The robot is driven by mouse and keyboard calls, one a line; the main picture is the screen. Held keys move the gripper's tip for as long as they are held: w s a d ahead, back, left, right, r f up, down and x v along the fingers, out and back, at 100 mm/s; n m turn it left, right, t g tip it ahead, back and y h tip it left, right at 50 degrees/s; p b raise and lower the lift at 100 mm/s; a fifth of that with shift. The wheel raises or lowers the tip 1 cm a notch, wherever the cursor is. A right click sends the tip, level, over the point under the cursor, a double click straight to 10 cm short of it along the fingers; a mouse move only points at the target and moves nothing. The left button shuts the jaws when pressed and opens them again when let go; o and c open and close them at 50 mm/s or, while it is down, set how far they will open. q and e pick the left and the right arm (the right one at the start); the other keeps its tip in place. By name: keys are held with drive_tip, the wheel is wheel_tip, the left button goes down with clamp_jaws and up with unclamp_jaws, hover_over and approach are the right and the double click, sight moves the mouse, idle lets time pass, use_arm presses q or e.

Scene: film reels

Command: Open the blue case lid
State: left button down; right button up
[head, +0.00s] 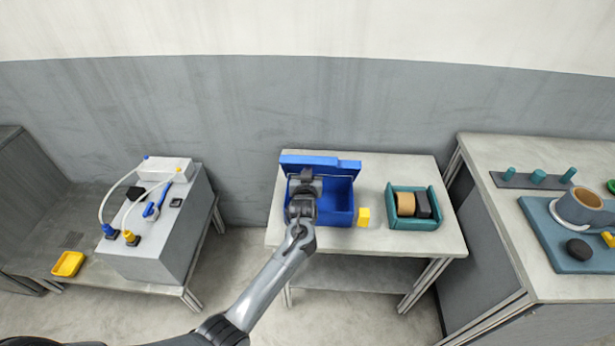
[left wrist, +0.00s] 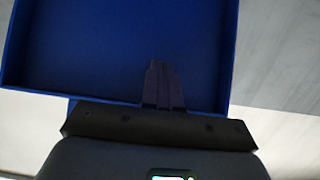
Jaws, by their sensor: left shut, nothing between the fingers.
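The blue case (head: 338,205) stands on the middle table. Its lid (head: 322,162) is raised and stands open along the back edge of the case. In the left wrist view the blue lid (left wrist: 110,50) fills most of the top, seen as a shallow panel with a raised rim. My left gripper (head: 306,176) is over the left part of the case, in front of the lid, and hides part of both. Its fingers (left wrist: 162,85) are shut with nothing between them; I cannot tell if they touch the lid. My right gripper is not in view.
A teal tray (head: 420,224) with a tan roll and a dark item is further right on the table (head: 395,168). A grey machine (head: 150,250) stands left; a counter (head: 560,148) stands right.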

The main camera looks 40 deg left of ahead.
use_arm(q)
drive_tip(key=shift+w, duration=0.1)
idle(0.3)
drive_tip(key=shift+w+a+r+b, duration=0.1)
drive_tip(key=shift+w+a+b, duration=0.5)
drive_tip(key=shift+w, duration=0.25)
drive_tip(key=shift+w+a+r+b, duration=0.1)
drive_tip(key=shift+w+a+b, duration=0.4)
drive_tip(key=shift+w+a, duration=0.25)
drive_tip(key=shift+d, duration=0.1)
drive_tip(key=shift+w, duration=0.1)
